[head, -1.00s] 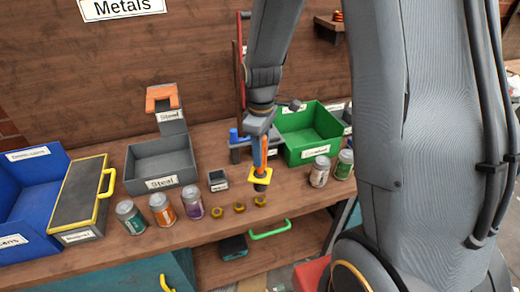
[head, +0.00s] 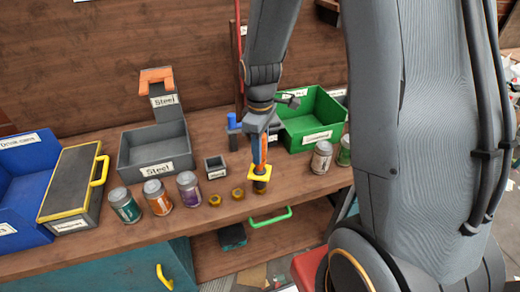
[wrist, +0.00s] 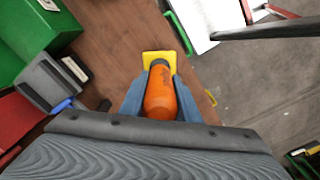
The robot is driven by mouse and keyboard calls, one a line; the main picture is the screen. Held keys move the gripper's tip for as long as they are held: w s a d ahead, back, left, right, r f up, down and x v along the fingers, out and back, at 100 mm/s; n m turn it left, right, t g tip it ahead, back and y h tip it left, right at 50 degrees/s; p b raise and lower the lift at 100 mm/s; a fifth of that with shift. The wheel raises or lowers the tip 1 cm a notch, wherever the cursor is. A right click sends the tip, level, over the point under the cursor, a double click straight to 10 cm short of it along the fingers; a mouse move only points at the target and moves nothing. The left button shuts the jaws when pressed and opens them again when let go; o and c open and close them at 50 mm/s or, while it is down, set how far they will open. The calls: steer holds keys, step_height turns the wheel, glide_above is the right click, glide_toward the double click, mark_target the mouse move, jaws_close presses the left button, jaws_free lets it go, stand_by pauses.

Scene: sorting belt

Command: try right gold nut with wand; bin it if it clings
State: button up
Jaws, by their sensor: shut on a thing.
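My gripper (head: 262,138) is shut on the wand, which has an orange handle (wrist: 161,98), a yellow guard (head: 260,172) and a dark tip. The wand is upright over the front of the bench. Its tip is at the place of the right gold nut (head: 260,188), which is mostly hidden; I cannot tell whether the two touch. The middle gold nut (head: 238,194) and the left gold nut (head: 215,200) lie to the left on the bench. The wrist view shows the wand between my blue fingers, with the nuts hidden.
A grey bin labelled Steel (head: 157,171) stands left at the back; a green bin (head: 318,138) stands right. Several cans line the front, among them a purple one (head: 188,190). A small grey box (head: 215,168) sits behind the nuts. The bench's front edge is close to the wand.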

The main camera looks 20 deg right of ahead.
steer(key=shift+f, duration=0.3)
stand_by(0.5)
steer(key=shift+r, duration=0.2)
stand_by(0.4)
steer(key=shift+r+p, duration=2.8)
steer(key=shift+r, duration=0.6)
steer(key=shift+r+p, duration=0.5)
steer(key=shift+r, duration=0.9)
step_height(320, 180, up, 17)
steer(key=shift+r, duration=0.15)
stand_by(0.4)
